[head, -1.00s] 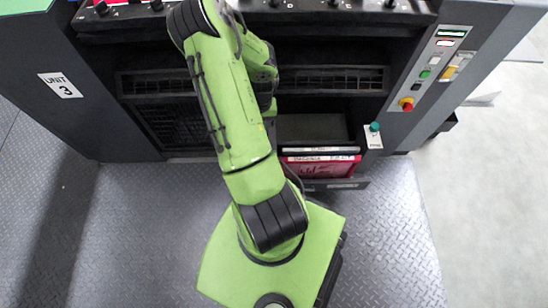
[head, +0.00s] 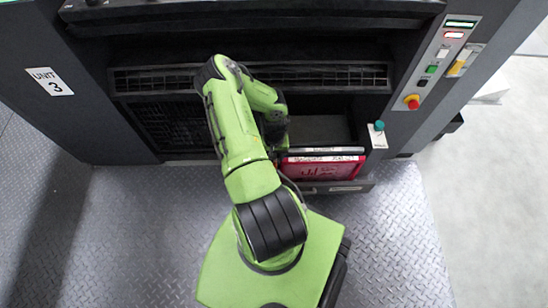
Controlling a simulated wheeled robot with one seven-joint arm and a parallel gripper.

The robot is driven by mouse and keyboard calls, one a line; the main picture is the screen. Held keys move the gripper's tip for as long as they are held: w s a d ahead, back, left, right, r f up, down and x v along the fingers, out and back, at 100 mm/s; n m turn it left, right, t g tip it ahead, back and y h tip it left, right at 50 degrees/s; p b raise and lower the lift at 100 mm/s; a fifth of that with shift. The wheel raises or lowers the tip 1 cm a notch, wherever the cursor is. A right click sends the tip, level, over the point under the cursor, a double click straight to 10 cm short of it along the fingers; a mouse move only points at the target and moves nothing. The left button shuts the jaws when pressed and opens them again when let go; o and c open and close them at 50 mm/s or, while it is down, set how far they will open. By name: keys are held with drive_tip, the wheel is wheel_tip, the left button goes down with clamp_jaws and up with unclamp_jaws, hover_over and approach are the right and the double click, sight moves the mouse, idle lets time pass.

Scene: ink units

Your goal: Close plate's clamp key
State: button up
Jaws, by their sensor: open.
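A red plate (head: 320,172) with pale markings stands in the low opening at the front of the dark unit, right of my arm. A pale strip with small print (head: 322,158) runs along its top edge. A teal round knob (head: 379,126) sits on a small white panel just right of the opening. I cannot tell whether it is the clamp key, and no other key is clear. My green arm reaches up to the unit and folds back down to a dark wrist left of the plate. My gripper's fingers are hidden behind the arm.
The unit (head: 110,130) carries a "UNIT 3" label (head: 50,81) and a long grille (head: 330,76). A control strip with a red emergency button (head: 412,102) stands at the right. The tread-plate floor (head: 130,240) is clear on both sides of my base.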

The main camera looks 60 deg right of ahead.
drive_tip(key=shift+f, duration=0.15)
clamp_jaws()
idle(0.4)
drive_tip(key=n+p, duration=0.2)
drive_tip(key=n, duration=0.2)
drive_tip(key=shift+n, duration=0.4)
drive_tip(key=n+p, duration=0.2)
drive_tip(key=n, duration=0.2)
drive_tip(key=shift+n, duration=0.3)
drive_tip(key=n+p, duration=0.1)
drive_tip(key=n, duration=0.3)
drive_tip(key=shift+p, duration=0.3)
drive_tip(key=shift+n+p, duration=0.8)
drive_tip(key=shift+n, duration=1.5)
